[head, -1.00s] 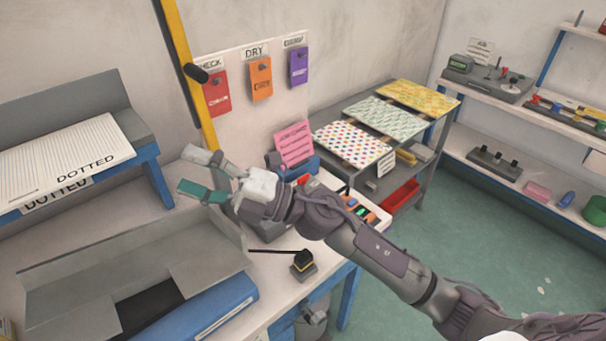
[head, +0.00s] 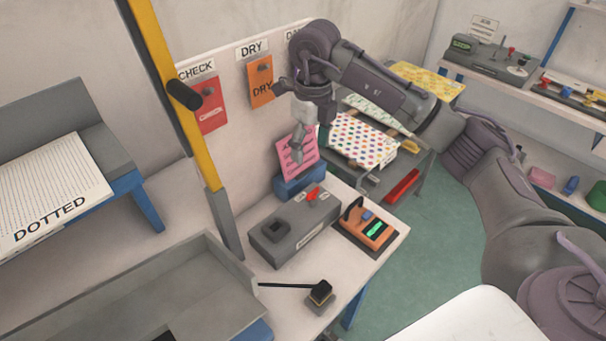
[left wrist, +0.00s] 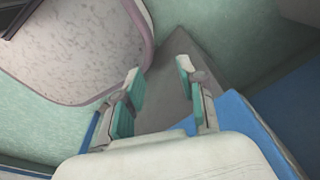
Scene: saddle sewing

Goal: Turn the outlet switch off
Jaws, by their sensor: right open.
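A grey outlet box (head: 285,238) sits on the bench in the head view. My right gripper (head: 310,152) is open and points down, above and apart from the red switch. Its fingers overlap the pink card in the picture. My left gripper (left wrist: 162,88) shows in the left wrist view, with teal pads apart and nothing between them. It is not in the head view.
An orange meter (head: 368,228) with a green display stands right of the box. A black-handled brush (head: 320,293) lies in front. A pink card (head: 297,160) stands in a blue holder behind. A yellow post (head: 172,80) rises at the left. A grey tray (head: 190,290) fills the front left.

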